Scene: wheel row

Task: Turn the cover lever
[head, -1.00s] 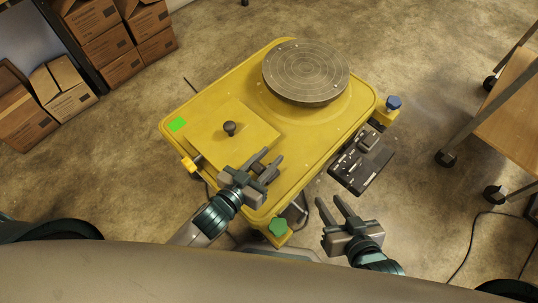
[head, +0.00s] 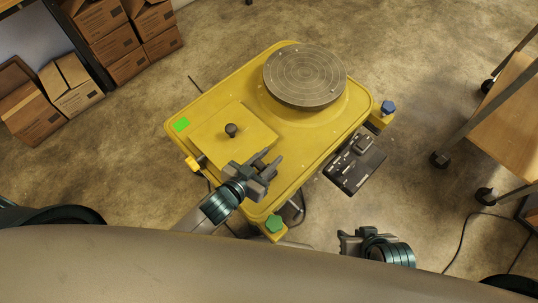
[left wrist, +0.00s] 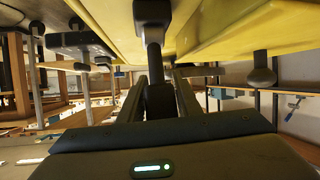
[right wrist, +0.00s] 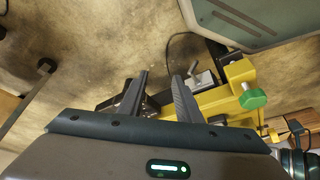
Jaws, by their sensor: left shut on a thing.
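A yellow table (head: 300,150) carries a square yellow cover (head: 215,150) with a dark knob (head: 231,130). My left gripper (head: 268,163) is over the near right corner of the cover. In the left wrist view, its fingers (left wrist: 161,95) are closed around the end of a dark lever (left wrist: 154,52), which joins a dark block at the yellow surface. The gripper hides the lever in the head view. My right gripper (head: 348,243) is off the table, at the near right. In the right wrist view its fingers (right wrist: 160,80) are apart with nothing between them.
A grey round wheel (head: 305,75) sits at the table's far end. A green knob (head: 274,223) and a blue knob (head: 388,107) stand at its corners. A black control box (head: 355,163) is beside it. A wooden bench (head: 505,115) stands right, cardboard boxes (head: 70,85) left.

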